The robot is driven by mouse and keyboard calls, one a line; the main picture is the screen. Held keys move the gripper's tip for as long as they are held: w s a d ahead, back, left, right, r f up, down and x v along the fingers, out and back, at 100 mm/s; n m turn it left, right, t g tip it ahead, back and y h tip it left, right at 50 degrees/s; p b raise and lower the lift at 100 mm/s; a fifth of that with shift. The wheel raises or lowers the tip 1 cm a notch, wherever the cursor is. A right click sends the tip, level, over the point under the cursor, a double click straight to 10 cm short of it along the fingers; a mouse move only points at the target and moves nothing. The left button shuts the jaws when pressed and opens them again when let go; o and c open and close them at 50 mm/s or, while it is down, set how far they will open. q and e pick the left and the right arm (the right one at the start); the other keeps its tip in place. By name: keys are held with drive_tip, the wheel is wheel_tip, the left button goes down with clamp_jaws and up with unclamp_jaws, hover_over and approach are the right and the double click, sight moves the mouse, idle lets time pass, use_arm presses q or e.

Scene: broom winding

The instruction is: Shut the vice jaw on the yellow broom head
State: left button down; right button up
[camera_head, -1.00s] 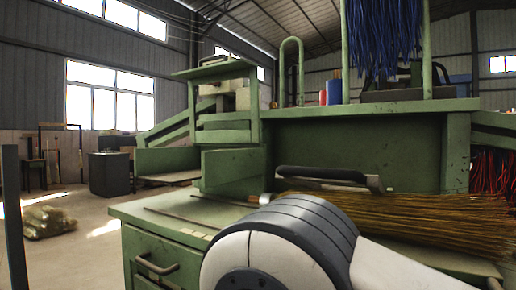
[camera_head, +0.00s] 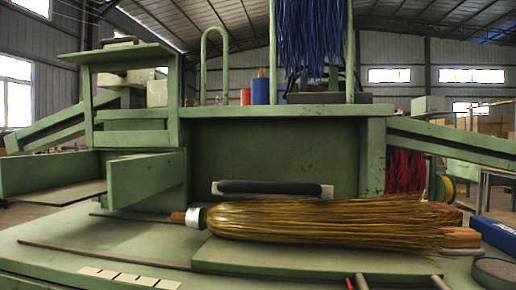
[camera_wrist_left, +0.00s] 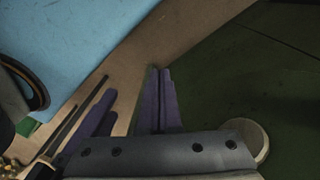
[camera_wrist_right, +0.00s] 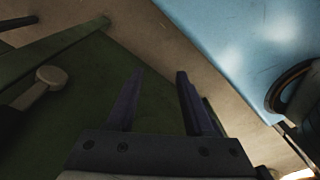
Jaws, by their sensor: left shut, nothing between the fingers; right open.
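The yellow broom head (camera_head: 320,220) lies on its side across the green bench top in the head view, with its metal collar to the left and its bristles pointing right. A bar with a black grip and metal ends (camera_head: 270,188) is close behind it, against the green upright panel; I take it for the vice jaw's handle, but how far the jaw stands from the broom is unclear. My left gripper (camera_wrist_left: 161,75) is shut and empty in the left wrist view. My right gripper (camera_wrist_right: 160,80) is open and empty in the right wrist view. Neither gripper shows in the head view.
Blue bristles (camera_head: 310,35) hang above the bench and red bristles (camera_head: 404,172) behind it. A blue box (camera_head: 494,235) lies at the right edge. A green plate (camera_head: 147,180) stands upright at left. The bench's front left is mostly clear.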

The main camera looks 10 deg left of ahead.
use_arm(q)
drive_tip(key=w+a+r+n+t+p, duration=0.15)
drive_tip(key=w+a+r+p, duration=0.25)
drive_tip(key=r+p, duration=1.15)
drive_tip(key=w+a+r+n+p, duration=0.2)
drive_tip(key=w+a+r+p, duration=0.25)
drive_tip(key=r+p, duration=1.05)
drive_tip(key=w+a+r+n+t+p, duration=0.1)
drive_tip(key=w+a+r+n+p, duration=0.3)
drive_tip(key=r+p, duration=1.15)
wheel_tip(320, 180, up, 11)
drive_tip(key=m+g+y+p, duration=0.1)
drive_tip(key=m+g+p, duration=0.3)
drive_tip(key=m, duration=1.5)
hover_over(276, 193)
drive_tip(key=w+d, duration=0.2)
drive_tip(key=d, duration=0.2)
drive_tip(key=shift+n, duration=0.25)
drive_tip(key=f+p, duration=0.1)
drive_tip(key=f, duration=0.3)
drive_tip(key=f+p, duration=0.1)
drive_tip(key=f, duration=0.4)
drive_tip(key=s+f+p, duration=0.1)
drive_tip(key=f, duration=0.3)
drive_tip(key=shift+a+f, duration=0.2)
drive_tip(key=shift+f, duration=0.1)
